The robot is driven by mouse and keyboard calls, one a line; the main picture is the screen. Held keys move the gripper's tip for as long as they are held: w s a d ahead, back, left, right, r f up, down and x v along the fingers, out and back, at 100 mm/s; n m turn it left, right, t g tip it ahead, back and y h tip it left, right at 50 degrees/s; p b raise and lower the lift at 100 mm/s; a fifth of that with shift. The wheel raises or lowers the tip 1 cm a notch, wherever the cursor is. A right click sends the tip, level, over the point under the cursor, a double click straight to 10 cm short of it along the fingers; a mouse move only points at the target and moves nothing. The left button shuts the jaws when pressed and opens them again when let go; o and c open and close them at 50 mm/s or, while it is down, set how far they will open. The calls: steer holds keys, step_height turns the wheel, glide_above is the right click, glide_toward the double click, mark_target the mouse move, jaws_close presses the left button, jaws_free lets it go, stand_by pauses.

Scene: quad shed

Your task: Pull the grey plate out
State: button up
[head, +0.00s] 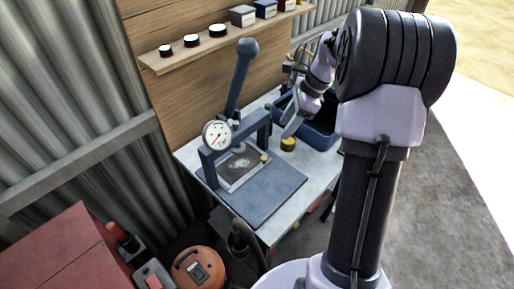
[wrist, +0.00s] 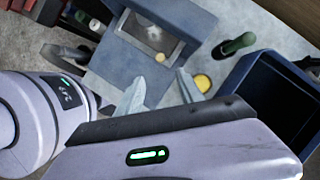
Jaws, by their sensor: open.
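The grey plate (head: 240,167) lies inside the frame of a blue-grey press, a flat piece with a light border and a mottled dark face. In the wrist view it shows (wrist: 150,35) within the press, partly cut by the frame. The press (head: 212,155) has a round gauge and a lever with a ball top, and a flat blue-grey slab (head: 268,192) in front. My gripper (head: 291,122) is to the right of the press, above the table by a blue bin. In the wrist view its two fingers (wrist: 162,90) are apart and empty, not touching the plate.
A yellow round piece (head: 288,144) sits on the table beside the press. The blue bin (head: 322,137) stands at the back right. A shelf (head: 220,42) with small items is on the wall. A red box (head: 55,255) and an orange machine (head: 198,268) stand at front left.

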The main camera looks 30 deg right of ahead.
mark_target(264, 158)
steer(key=b+x, duration=0.5)
steer(key=x, duration=0.9)
steer(key=shift+f, duration=0.3)
jaws_close()
stand_by(0.4)
